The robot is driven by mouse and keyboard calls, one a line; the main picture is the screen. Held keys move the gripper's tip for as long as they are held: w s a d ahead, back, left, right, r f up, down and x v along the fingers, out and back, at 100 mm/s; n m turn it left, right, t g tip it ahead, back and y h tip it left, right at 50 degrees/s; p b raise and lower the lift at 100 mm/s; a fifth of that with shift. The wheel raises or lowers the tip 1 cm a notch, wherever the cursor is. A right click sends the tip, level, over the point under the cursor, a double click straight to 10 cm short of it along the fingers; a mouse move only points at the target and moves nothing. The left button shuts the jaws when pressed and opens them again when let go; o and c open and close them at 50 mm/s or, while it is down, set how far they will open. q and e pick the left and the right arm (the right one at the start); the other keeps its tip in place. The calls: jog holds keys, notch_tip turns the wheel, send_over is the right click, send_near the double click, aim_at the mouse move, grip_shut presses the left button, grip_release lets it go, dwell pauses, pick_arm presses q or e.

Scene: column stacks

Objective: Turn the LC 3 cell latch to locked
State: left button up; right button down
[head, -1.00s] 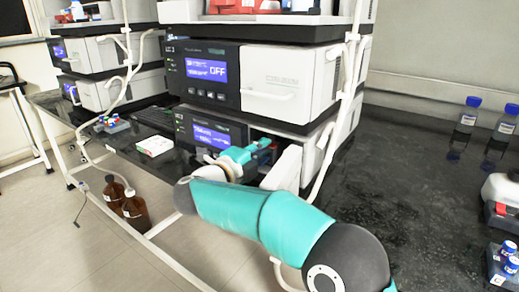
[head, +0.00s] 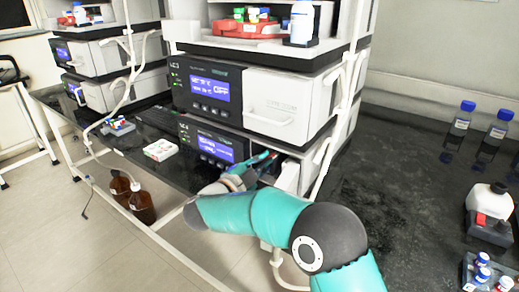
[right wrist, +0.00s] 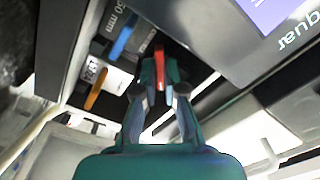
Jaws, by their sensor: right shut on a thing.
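The LC 3 stack (head: 208,88) stands in the middle of the head view. Its lower unit has an open bay on the right, mostly hidden by my arm. My right gripper (head: 268,160) reaches into this bay. In the right wrist view my right gripper (right wrist: 160,80) is shut on a narrow red lever (right wrist: 159,58), which looks like the cell latch. The lever points along the fingers, and its base is partly hidden. A blue lever (right wrist: 124,37) and an orange lever (right wrist: 96,91) sit to its left beside labelled columns. My left gripper is in no view.
A white box (head: 160,149) lies on the dark bench left of the stack. A white open door (head: 289,178) stands close right of my gripper. Brown bottles (head: 142,205) stand below the bench. The dark bench at right (head: 385,180) has free room before the clear bottles (head: 461,120).

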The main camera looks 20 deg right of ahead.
jog(key=n+p, duration=0.6)
jog(key=p, duration=0.1)
jog(key=shift+s+d+r, duration=0.1)
jog(key=shift+d, duration=0.05)
jog(key=shift+f+n+p, duration=0.15)
jog(key=shift+n+p, duration=0.8)
jog(key=shift+n, duration=0.15)
jog(key=shift+f+n+p, duration=0.1)
jog(key=shift+n+p, duration=0.85)
jog(key=shift+n, duration=0.15)
jog(key=c, duration=1.3)
grip_release()
jog(key=shift+o, duration=0.2)
